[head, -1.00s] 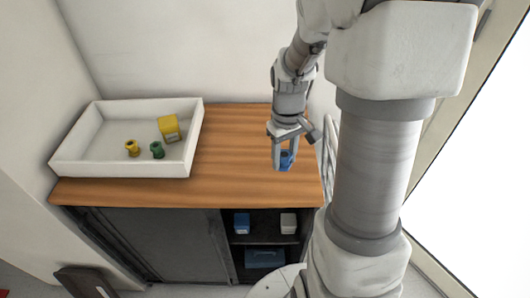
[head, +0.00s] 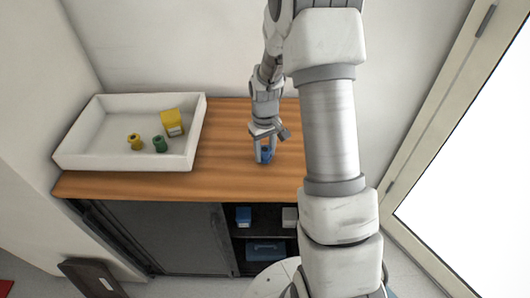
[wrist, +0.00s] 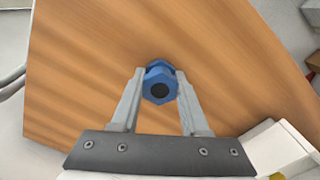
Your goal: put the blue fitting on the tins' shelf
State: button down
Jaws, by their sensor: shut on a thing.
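My gripper (head: 264,160) is shut on the blue fitting (head: 267,153), holding it over the right part of the wooden cabinet top. In the wrist view the blue fitting (wrist: 160,86) sits between my two fingers, its dark round opening facing the camera. The cabinet's open right bay holds the shelf (head: 265,234). A blue tin (head: 243,216) stands on it at the left and a pale tin (head: 290,217) at the right. My arm hides part of the bay's right side.
A white tray (head: 75,160) on the cabinet top (head: 225,180) holds a yellow box (head: 172,122), a yellow fitting (head: 135,141) and a green fitting (head: 159,144). A blue case (head: 265,251) lies below the shelf. A dark door (head: 170,238) closes the left bay.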

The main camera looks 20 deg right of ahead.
jog(key=shift+f, duration=0.3)
jog(key=shift+f, duration=0.1)
jog(key=shift+f, duration=0.15)
jog(key=shift+c, duration=2)
grip_release()
